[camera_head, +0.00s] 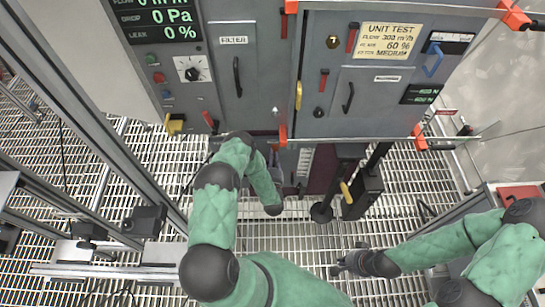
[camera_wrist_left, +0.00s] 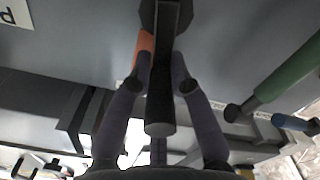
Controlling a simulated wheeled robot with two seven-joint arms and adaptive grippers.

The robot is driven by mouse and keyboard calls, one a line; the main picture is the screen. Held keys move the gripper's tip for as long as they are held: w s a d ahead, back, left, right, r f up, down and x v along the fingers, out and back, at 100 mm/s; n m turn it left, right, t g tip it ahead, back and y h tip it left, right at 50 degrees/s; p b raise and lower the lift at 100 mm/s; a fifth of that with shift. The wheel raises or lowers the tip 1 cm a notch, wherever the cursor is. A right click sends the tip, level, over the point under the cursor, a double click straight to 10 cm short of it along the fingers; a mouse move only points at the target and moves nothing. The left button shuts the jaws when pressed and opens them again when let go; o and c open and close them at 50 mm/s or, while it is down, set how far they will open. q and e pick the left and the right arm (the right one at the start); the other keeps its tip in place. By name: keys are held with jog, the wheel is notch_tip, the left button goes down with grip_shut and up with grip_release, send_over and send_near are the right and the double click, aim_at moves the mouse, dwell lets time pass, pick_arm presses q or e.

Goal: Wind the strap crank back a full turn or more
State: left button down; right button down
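The strap crank's black handle (camera_wrist_left: 160,100) points toward the camera in the left wrist view, coming from a dark mount at the top. My left gripper (camera_wrist_left: 161,72) has its two dark fingers on either side of this handle, with the fingertips appearing to press on it. In the head view my left arm reaches below the front of the grey cabinet (camera_head: 265,75), and its gripper and the crank are mostly hidden there. An orange piece (camera_wrist_left: 145,43) shows beside the handle. My right gripper (camera_head: 348,264) hangs over the grating at lower right, holding nothing I can make out.
Black posts with a yellow lever (camera_head: 346,192) stand under the cabinet, right of my left gripper. Orange corner pieces (camera_head: 419,137) sit on the cabinet's edges. In the wrist view a green bar (camera_wrist_left: 288,72) lies to the right. The grating (camera_head: 300,240) between my arms is largely clear.

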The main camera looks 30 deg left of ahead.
aim_at(266, 151)
pick_arm(q)
jog(key=shift+a, duration=0.1)
jog(key=shift+s+a+f+n+b, duration=0.25)
jog(key=shift+a+n, duration=0.15)
jog(key=shift+n, duration=0.85)
jog(key=shift+s+a+f+n+b, duration=0.2)
jog(key=shift+a+f+n+b, duration=0.15)
jog(key=shift+n, duration=0.95)
jog(key=shift+s+a+f+n+b, duration=0.25)
jog(key=shift+a+n, duration=0.2)
jog(key=shift+n, duration=0.8)
jog(key=c, duration=1.1)
grip_release()
jog(key=shift+s, duration=0.1)
